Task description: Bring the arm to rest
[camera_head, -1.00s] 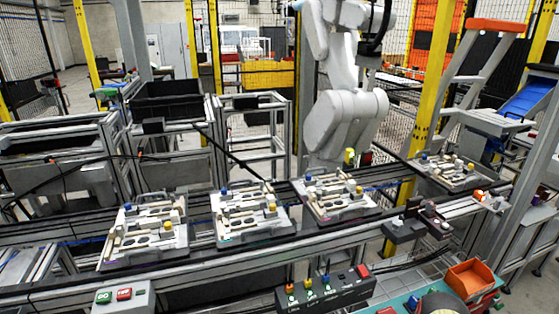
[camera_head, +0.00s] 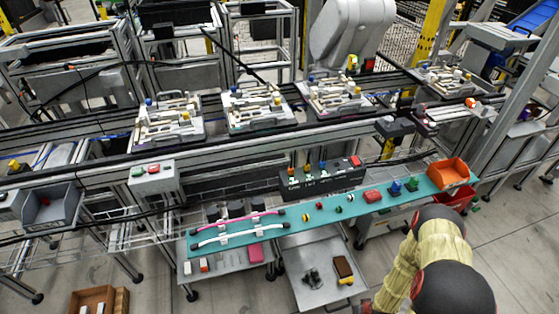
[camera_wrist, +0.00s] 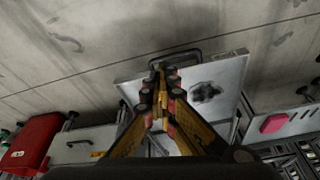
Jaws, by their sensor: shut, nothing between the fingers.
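My arm shows at the lower right of the head view, with black joints and pale yellow wrapped links. My gripper shows in the wrist view (camera_wrist: 160,72), with its yellow and black fingers drawn together and nothing between them. It hangs over or near the grey cart top (camera_wrist: 225,75), apart from the dark item (camera_wrist: 206,92) lying on it. In the head view the fingers are hidden or cut off at the bottom edge.
A teal shelf (camera_head: 325,233) holds cables, small coloured parts and an orange bin (camera_head: 448,172). A red bin (camera_wrist: 31,140) is at left in the wrist view. A grey cart (camera_head: 318,270) stands below the shelf. Pallets with fixtures (camera_head: 168,128) sit on the conveyor behind. Bare floor lies at lower right.

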